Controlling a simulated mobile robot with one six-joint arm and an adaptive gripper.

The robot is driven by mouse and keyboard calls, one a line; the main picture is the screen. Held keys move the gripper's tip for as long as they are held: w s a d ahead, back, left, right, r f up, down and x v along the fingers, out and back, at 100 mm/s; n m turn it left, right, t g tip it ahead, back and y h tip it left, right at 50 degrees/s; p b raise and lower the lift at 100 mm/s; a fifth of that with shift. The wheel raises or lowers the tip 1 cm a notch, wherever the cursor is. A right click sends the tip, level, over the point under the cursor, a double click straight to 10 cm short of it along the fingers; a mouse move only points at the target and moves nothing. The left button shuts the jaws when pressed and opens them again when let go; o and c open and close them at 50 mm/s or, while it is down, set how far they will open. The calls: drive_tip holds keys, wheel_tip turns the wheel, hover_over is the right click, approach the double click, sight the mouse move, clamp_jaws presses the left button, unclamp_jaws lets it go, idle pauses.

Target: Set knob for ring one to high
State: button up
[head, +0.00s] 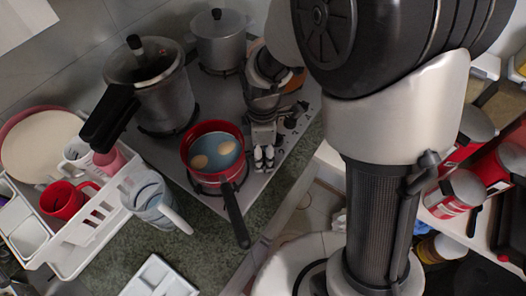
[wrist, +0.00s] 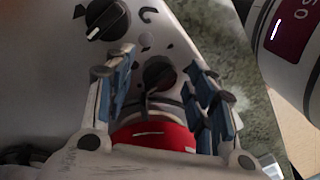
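The stove top (head: 190,185) carries a row of dark knobs (head: 290,123) along its front edge, small in the head view. My gripper (head: 264,156) hangs over the stove between the red saucepan and these knobs. In the wrist view, my gripper (wrist: 160,85) has its blue-padded fingers spread apart. One black knob (wrist: 158,73) shows in the gap between them; whether the fingers reach it I cannot tell. Its setting is unclear. Another black knob (wrist: 107,18) with a white mark lies up and left, outside the fingers. I cannot read which ring each knob belongs to.
A red saucepan (head: 193,170) with two pale round things inside stands beside my gripper, its handle (head: 235,215) over the counter. A pressure cooker (head: 165,100) and silver pot (head: 221,45) stand behind. A red curved surface (wrist: 155,135) shows low between the fingers.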

drive_tip(key=c, duration=0.9)
drive_tip(key=shift+m, duration=0.3)
drive_tip(key=m+p, duration=0.2)
drive_tip(key=m, duration=0.2)
drive_tip(key=shift+s+r, duration=0.1)
drive_tip(key=m+p, duration=0.1)
drive_tip(key=m, duration=0.4)
drive_tip(key=shift+s+y, duration=0.1)
drive_tip(key=shift+y, duration=0.2)
drive_tip(key=o, duration=1)
